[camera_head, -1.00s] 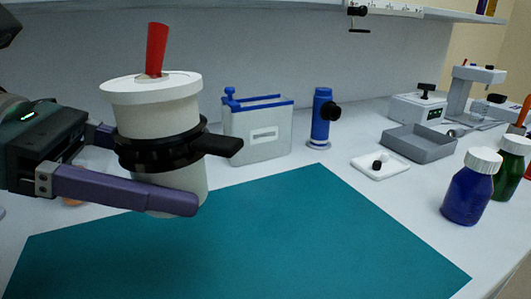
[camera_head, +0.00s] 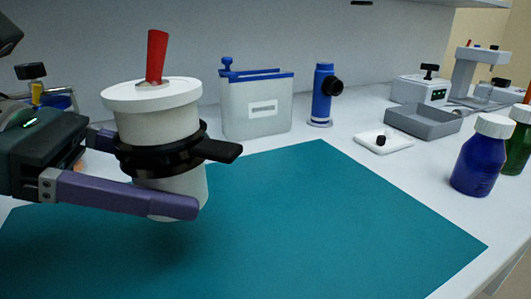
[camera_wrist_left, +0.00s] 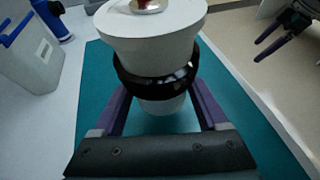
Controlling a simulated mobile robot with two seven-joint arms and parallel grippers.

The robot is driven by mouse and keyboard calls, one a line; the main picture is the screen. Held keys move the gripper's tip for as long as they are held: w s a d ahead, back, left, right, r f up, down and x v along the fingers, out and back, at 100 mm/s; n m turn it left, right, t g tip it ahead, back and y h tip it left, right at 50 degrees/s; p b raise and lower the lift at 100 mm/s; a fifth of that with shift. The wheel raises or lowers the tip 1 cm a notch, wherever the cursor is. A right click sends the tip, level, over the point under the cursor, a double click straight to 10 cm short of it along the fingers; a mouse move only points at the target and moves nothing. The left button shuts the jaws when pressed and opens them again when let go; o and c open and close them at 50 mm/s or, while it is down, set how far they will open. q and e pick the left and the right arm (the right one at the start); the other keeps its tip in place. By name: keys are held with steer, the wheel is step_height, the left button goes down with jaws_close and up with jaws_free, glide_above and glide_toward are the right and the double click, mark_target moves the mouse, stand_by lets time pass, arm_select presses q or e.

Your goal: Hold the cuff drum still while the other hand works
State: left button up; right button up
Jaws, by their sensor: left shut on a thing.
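The cuff drum (camera_head: 160,125) is a white cylinder with a wide lid, a red handle (camera_head: 157,55) on top, and a black cuff ring (camera_head: 165,156) with a lever (camera_head: 222,150) pointing right. My left gripper (camera_head: 178,190) is shut on the drum's lower body, below the cuff. The drum appears upright, held above the teal mat (camera_head: 300,230). In the left wrist view the gripper's purple fingers (camera_wrist_left: 163,102) lie on both sides of the drum (camera_wrist_left: 155,38). The far finger is mostly hidden in the head view. My right gripper (camera_wrist_left: 262,45) shows at the wrist view's upper right, fingers apart and empty.
Behind the mat stand a blue-lidded container (camera_head: 256,108) and a blue cylinder (camera_head: 322,95). A grey tray (camera_head: 423,122), white dish (camera_head: 384,141) and blue bottle (camera_head: 477,160) stand to the right. The mat's middle and right are clear.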

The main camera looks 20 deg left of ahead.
mark_target(183, 245)
arm_select(q)
steer(key=shift+f+b, duration=1.45)
steer(key=shift+f, duration=0.45)
steer(key=shift+f+b, duration=0.95)
steer(key=shift+f, duration=0.2)
stand_by(0.6)
